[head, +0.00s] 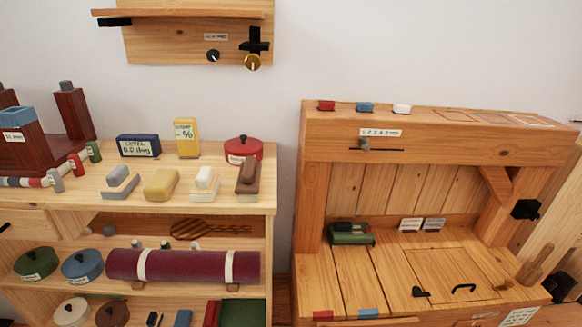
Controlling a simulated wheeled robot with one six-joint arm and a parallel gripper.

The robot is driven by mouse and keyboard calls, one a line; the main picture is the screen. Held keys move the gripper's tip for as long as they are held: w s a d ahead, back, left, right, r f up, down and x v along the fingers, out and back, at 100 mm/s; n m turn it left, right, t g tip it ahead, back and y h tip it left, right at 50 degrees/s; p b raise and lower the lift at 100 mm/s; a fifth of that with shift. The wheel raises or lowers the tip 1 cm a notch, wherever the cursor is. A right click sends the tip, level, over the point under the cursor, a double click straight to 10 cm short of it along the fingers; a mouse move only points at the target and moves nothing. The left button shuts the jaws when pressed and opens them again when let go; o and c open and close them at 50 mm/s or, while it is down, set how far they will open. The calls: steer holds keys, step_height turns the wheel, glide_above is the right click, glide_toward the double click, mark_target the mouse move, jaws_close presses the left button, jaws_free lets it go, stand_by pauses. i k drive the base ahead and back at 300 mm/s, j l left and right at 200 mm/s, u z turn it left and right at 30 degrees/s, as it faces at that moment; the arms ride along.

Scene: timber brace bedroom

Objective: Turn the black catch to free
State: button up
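A small black catch (421,292) sits on the wooden bench top, at the front edge of a square hatch panel (440,268). A black handle (463,288) is fixed to the hatch just right of it. The hatch looks closed and flush with the planks. The catch is small here, and I cannot tell which way it is turned. Other black fittings show: a cross-shaped piece (255,42) on the wall board and a block (526,209) on the bench's right post. My gripper is not in view.
A green device (350,233) stands at the back left of the bench top, and a wooden peg (529,272) at the right. A beam (420,130) overhangs the bench. A crowded shelf unit (130,190) stands left, with a narrow gap between.

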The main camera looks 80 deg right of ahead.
mark_target(417, 291)
steer(key=z, duration=1.85)
steer(key=k+l+z, duration=0.1)
steer(key=k+z, duration=0.15)
steer(key=z, duration=0.15)
steer(key=k+l+z, duration=0.15)
steer(key=z, duration=0.25)
steer(key=k+l+z, duration=0.25)
steer(key=z, duration=0.15)
